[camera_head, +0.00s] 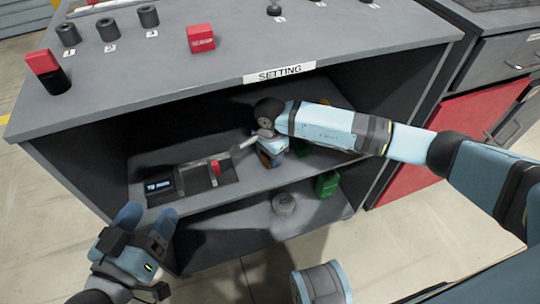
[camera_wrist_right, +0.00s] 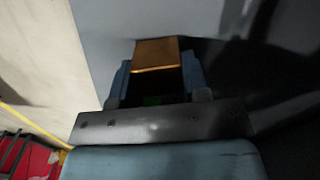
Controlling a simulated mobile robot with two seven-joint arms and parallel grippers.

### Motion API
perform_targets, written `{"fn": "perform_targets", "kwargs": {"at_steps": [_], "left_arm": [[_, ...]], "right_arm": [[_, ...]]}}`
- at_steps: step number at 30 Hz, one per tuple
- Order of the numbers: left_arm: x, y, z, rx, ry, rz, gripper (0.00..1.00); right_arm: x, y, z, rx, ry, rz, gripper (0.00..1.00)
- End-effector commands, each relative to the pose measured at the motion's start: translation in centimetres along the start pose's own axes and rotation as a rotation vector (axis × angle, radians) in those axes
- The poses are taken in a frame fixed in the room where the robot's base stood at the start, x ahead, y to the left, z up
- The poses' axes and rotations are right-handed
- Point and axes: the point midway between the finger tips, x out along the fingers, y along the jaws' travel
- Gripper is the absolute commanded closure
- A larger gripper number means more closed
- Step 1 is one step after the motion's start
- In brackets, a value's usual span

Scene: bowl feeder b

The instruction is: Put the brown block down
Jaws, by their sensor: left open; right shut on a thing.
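The brown block (camera_wrist_right: 157,54) shows between the two blue fingers of my right gripper (camera_wrist_right: 157,72) in the right wrist view. My right gripper is shut on it. In the head view my right arm reaches into the cabinet, and the right gripper (camera_head: 272,150) is over the upper inner shelf, partly hidden by its own wrist. I cannot tell whether the block touches the shelf. My left gripper (camera_head: 147,217) is open and empty, in front of the cabinet at lower left.
A grey tray (camera_head: 193,188) with a small display and a red piece (camera_head: 215,168) stands left of my right gripper. A green block (camera_head: 327,184) and a grey round part (camera_head: 284,203) lie on the lower shelf. The cabinet top (camera_head: 150,75) overhangs, bearing a red block (camera_head: 200,38).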

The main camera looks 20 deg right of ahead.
Motion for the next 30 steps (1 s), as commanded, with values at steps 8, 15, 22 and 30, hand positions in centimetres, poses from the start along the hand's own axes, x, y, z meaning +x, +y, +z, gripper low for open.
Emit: {"fn": "perform_targets", "kwargs": {"at_steps": [8,15,22,30], "left_arm": [[0.0,-0.1,0.1,0.003,0.001,0.000,0.32],[0.1,-0.1,0.0,0.010,0.001,0.001,0.32],[0.1,-0.1,-0.2,0.009,0.002,0.001,0.32],[-0.3,0.4,-2.2,-0.007,0.063,-0.008,0.32]], "right_arm": [[0.1,0.0,0.0,0.000,0.001,-0.001,0.85],[0.2,0.0,0.0,0.000,0.000,-0.001,0.32],[0.0,0.0,0.0,0.000,0.000,-0.001,0.32],[-4.2,-0.1,-0.1,-0.001,0.001,-0.003,0.32]]}}
